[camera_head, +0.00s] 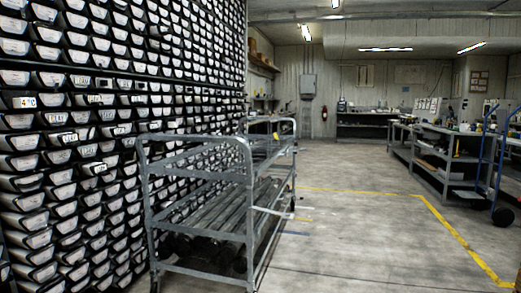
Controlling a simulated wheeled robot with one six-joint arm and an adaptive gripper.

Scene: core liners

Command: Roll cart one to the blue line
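A grey metal cart (250,215) with several shelf levels stands in the left middle, beside the wall of drawers. Long grey core liners or bars lie on its middle shelf, and dark round items sit low down under them. A small yellow tag (276,136) shows near its far end; I cannot read a number on the cart. My gripper is not in view.
A tall rack of labelled drawers (60,130) fills the left side, close to the cart. Yellow floor lines (445,228) cross the right. Workbenches (440,150) and a blue-handled trolley (505,175) stand at right. The concrete floor (360,230) right of the cart is clear.

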